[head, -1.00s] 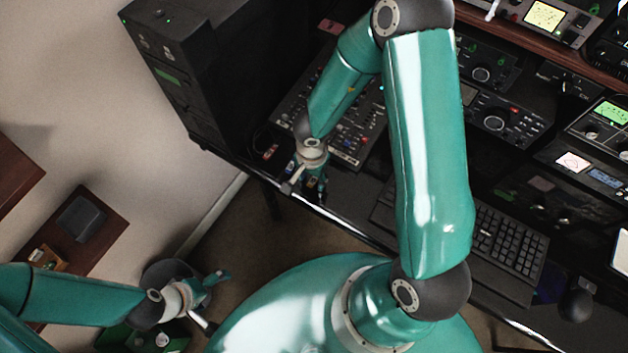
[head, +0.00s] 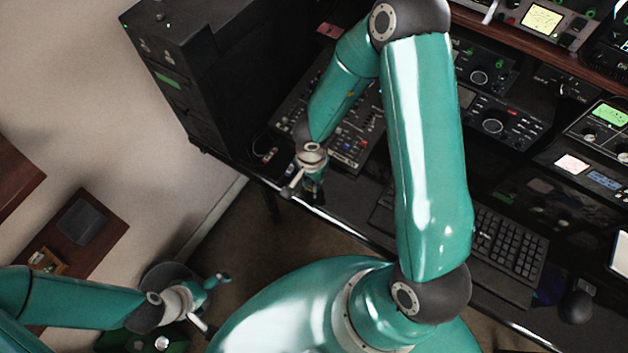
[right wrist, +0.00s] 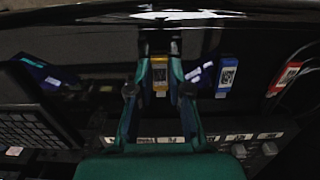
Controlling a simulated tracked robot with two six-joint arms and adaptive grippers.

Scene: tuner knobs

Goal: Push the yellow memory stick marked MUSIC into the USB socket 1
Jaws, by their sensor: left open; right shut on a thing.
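The yellow memory stick (right wrist: 160,82) shows in the right wrist view between the fingertips of my right gripper (right wrist: 160,72). That gripper is shut on it. I cannot read its marking clearly. In the head view my right gripper (head: 314,188) is low by the desk's front edge, at the near end of the mixer, and its own wrist partly covers it. USB socket 1 cannot be made out in either view. My left gripper (head: 217,282) is open and empty at the lower left, away from the desk.
In the right wrist view a blue stick (right wrist: 226,76) and a red stick (right wrist: 287,78) lie to the right of the yellow one. A keyboard (right wrist: 38,118) is at left. The mixer (head: 350,145) and a black cabinet (head: 195,75) stand beyond my right gripper in the head view.

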